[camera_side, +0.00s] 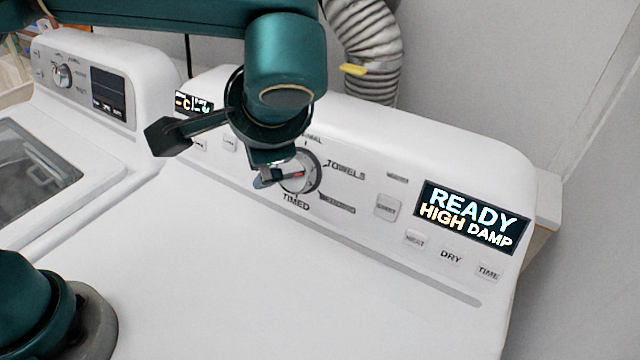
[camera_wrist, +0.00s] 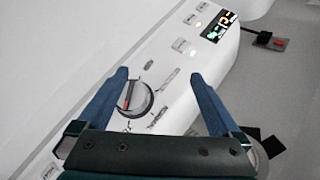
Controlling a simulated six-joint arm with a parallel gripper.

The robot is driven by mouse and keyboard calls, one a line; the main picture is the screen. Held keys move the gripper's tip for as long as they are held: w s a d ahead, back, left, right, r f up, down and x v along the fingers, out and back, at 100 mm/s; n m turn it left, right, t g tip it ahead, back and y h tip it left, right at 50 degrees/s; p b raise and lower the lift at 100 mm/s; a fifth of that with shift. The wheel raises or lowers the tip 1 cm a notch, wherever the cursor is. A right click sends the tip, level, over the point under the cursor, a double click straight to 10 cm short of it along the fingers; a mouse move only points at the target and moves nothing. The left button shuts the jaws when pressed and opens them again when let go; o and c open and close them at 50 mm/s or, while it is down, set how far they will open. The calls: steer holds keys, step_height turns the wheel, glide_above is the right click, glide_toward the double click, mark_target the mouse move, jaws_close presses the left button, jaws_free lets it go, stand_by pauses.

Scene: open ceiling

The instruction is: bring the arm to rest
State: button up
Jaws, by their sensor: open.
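My gripper (camera_side: 268,178) hangs in front of the control panel of a white dryer (camera_side: 450,130), close to its round dial (camera_side: 312,172). In the wrist view my gripper (camera_wrist: 159,76) has its two blue fingers spread wide apart with nothing held between them. The dial (camera_wrist: 136,98), grey with a red pointer line, shows in the gap, nearer the left finger. In the side view my gripper covers the dial's left part. I cannot tell whether a fingertip touches the dial or the panel.
A lit display (camera_side: 470,217) reads READY HIGH DAMP. A smaller lit display (camera_side: 193,103) is partly hidden by my arm. A second white machine (camera_side: 125,65) with a dark lid window stands at left. A ribbed duct (camera_side: 368,50) rises behind. The dryer's top is clear.

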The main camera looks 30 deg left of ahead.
steer(key=s+a+n+h, duration=0.7)
steer(key=s+a, duration=0.1)
steer(key=s, duration=0.5)
steer(key=shift+s+t, duration=0.2)
steer(key=shift+t, duration=0.2)
